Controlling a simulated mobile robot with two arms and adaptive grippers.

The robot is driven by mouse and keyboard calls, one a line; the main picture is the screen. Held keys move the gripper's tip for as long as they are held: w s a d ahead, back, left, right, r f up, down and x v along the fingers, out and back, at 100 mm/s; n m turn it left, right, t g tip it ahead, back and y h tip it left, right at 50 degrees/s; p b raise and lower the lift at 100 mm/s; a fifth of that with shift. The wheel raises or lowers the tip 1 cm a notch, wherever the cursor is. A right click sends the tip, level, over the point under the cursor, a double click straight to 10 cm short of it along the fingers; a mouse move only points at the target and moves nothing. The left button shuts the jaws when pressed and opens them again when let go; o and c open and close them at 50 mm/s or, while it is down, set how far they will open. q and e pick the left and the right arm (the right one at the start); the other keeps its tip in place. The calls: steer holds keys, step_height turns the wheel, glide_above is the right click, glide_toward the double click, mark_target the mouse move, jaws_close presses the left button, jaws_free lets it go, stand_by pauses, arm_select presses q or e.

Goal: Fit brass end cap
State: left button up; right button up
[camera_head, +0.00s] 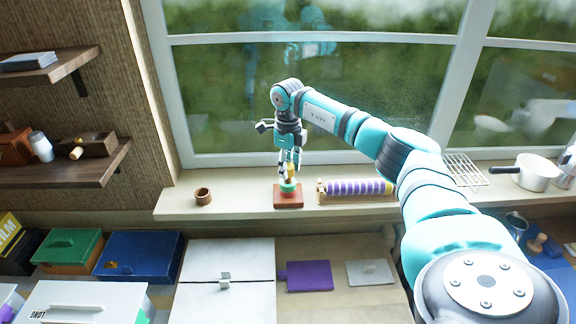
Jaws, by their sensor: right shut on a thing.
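My right gripper (289,164) is shut on a small brass end cap (290,173) above the window sill. The cap is right over a green piece (288,186) on a red-brown block (288,200); I cannot tell whether the cap touches the green piece. The fingers partly hide the cap. A purple and white striped cylinder (355,188) lies on its side in a wooden holder just right of the block. Its right end looks yellow-green, and a brass-coloured part shows at its left end. My left gripper is not in view.
A small brown ring-shaped cup (203,197) stands on the sill (240,199) at left. A wire rack (463,170) and a white pot (538,172) are at right. Below are a green box (68,250), a blue box (140,254) and a purple board (308,276). The window is close behind.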

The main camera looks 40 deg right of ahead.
steer(key=shift+f+b, duration=0.45)
steer(key=shift+f, duration=0.45)
steer(key=o, duration=1.7)
steer(key=shift+r, duration=0.2)
steer(key=shift+r+p, duration=2.45)
steer(key=shift+r, duration=0.45)
steer(key=shift+r, duration=0.15)
step_height(320, 180, up, 12)
steer(key=shift+f, duration=0.15)
